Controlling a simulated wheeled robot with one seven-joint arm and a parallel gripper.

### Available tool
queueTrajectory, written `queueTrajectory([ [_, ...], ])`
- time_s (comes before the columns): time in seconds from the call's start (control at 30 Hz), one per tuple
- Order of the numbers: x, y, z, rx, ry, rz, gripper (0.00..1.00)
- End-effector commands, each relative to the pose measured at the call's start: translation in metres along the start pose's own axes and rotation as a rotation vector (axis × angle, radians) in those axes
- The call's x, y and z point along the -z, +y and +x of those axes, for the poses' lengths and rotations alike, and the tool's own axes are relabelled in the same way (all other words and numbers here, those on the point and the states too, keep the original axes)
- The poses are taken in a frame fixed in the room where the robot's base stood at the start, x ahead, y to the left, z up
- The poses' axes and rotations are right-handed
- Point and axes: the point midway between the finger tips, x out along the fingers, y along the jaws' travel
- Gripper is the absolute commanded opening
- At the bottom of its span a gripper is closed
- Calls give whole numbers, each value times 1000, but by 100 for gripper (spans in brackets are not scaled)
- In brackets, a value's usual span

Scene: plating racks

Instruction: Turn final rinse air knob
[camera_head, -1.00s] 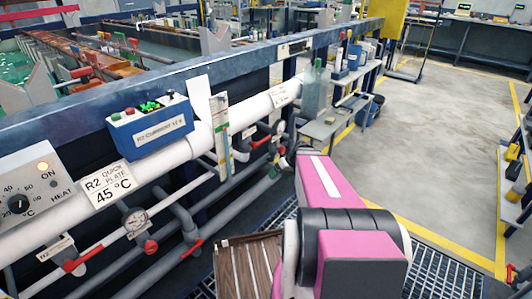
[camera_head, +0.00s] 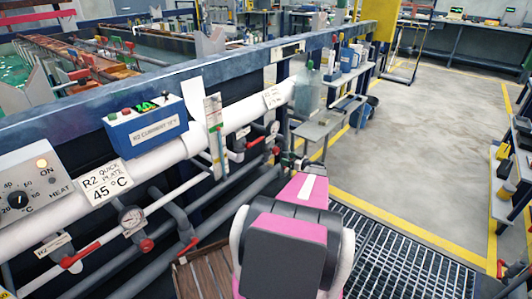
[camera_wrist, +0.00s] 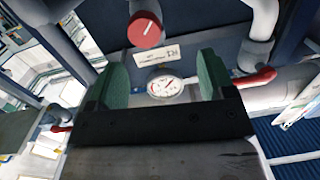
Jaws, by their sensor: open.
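A round red knob (camera_wrist: 146,29) with a white pointer line shows at the top of the wrist view. A small white label (camera_wrist: 154,55) sits just below it, its print too small to read. A round white gauge (camera_wrist: 163,87) shows lower, between the fingers. My gripper (camera_wrist: 163,65) has two green fingers spread apart with nothing held. The knob lies beyond the fingertips, apart from them. In the head view, my gripper (camera_head: 298,162) is small, near the pipes under the rail, partly behind my pink arm. I cannot tell which red part there is this knob.
A red-handled valve (camera_wrist: 256,77) sits on a pipe right of the fingers. In the head view, a blue control box (camera_head: 147,127) and white pipe (camera_head: 235,115) run along the tank. A grey stand (camera_head: 318,130) stands beyond my gripper. Clear floor (camera_head: 405,155) lies right.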

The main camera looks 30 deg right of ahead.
Motion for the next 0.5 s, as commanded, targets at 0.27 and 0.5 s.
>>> queueTrajectory([
  [0.27, -3, 25, -16, -63, 54, -54, 76],
  [0.5, -2, 27, 16, -59, 53, -54, 76],
])
